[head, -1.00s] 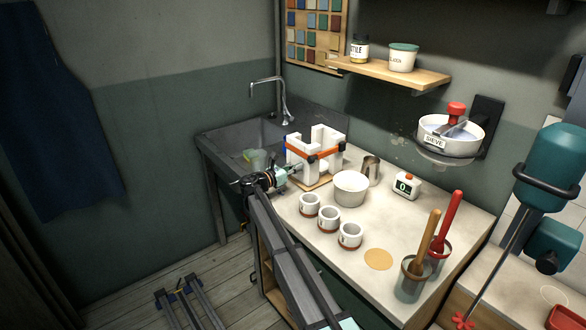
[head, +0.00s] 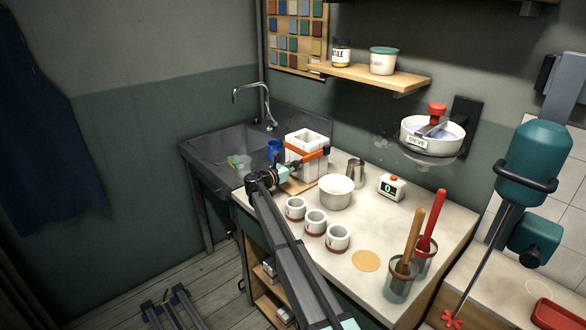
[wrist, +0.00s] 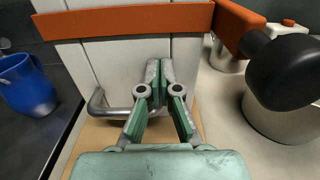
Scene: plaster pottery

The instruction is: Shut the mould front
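The white plaster mould (head: 306,143) stands on a wooden board (head: 297,188) at the back of the worktop, beside the sink. In the wrist view its front (wrist: 110,75) fills the middle, with a metal bar handle (wrist: 108,110) low on it. An orange strap (wrist: 120,20) crosses the front. Its orange end (head: 317,156) sticks out at the right and carries a black knob (wrist: 295,65). My gripper (wrist: 158,72) has its fingertips together against or just before the front, right of the handle's visible part.
A white bowl (head: 337,192) and a metal jug (head: 356,172) stand close right of the mould. A blue cup (wrist: 27,85) is at the left, by the sink (head: 215,148).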

